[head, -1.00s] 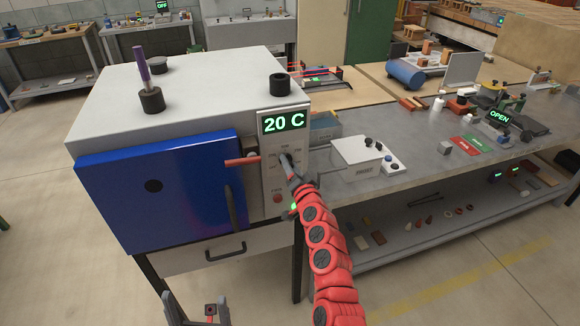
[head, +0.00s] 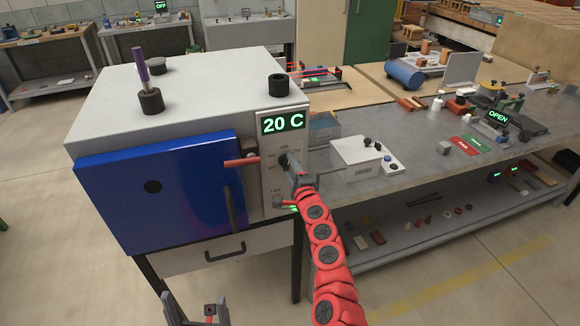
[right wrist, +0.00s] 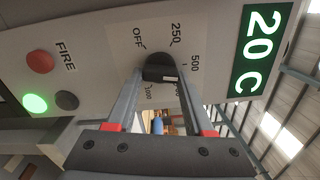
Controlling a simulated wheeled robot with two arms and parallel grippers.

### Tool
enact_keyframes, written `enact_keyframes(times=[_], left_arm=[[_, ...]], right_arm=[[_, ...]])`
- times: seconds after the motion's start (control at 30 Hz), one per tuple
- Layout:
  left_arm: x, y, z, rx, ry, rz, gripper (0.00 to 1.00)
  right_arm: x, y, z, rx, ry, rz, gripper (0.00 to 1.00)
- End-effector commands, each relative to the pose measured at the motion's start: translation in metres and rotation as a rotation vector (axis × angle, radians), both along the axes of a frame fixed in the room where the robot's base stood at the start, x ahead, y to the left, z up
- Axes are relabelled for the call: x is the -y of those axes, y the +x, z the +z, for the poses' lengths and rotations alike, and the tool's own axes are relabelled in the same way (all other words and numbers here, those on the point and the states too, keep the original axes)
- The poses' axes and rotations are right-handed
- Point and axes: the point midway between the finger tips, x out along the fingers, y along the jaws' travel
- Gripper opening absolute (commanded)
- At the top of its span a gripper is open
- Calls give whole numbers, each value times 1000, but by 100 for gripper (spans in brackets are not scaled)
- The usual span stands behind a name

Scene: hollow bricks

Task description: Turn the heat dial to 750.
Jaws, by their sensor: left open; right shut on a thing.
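The heat dial is a dark knob on the light control panel (head: 270,178) at the furnace's front right. In the right wrist view the dial (right wrist: 159,74) has a pale mark on its right side, facing roughly between 500 and the partly hidden label below it. Labels OFF, 250, 500 and 1000 surround it. My right gripper (right wrist: 158,80) is shut on the dial, one finger on each side; the head view also shows it at the panel (head: 289,163). The display (head: 283,123) reads 20 C. My left gripper (head: 208,311) is open and empty, low at the bottom edge.
The blue furnace door (head: 155,190) is shut, with a red-tipped lever (head: 240,162) sticking out beside the panel. A red FIRE button (right wrist: 40,62) and a lit green lamp (right wrist: 35,103) are near the dial. A workbench (head: 345,200) with several objects stands close on the right.

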Motion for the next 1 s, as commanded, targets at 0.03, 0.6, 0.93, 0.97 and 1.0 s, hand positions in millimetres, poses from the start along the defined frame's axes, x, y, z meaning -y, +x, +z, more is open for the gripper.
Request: enact_keyframes(times=[0.03,0.6,0.93,0.97,1.0], left_arm=[[0,0,1,0,0,0,100],[0,0,3,0,0,0,100],[0,0,3,0,0,0,100],[0,0,3,0,0,0,100],[0,0,3,0,0,0,100]], right_arm=[[1,0,-1,-16,42,-2,0],[0,0,-4,-177,540,-3,0],[-1,-1,-5,-238,728,-3,0],[-1,-1,-5,-242,739,-3,0],[-1,-1,-5,-247,752,-1,0]])
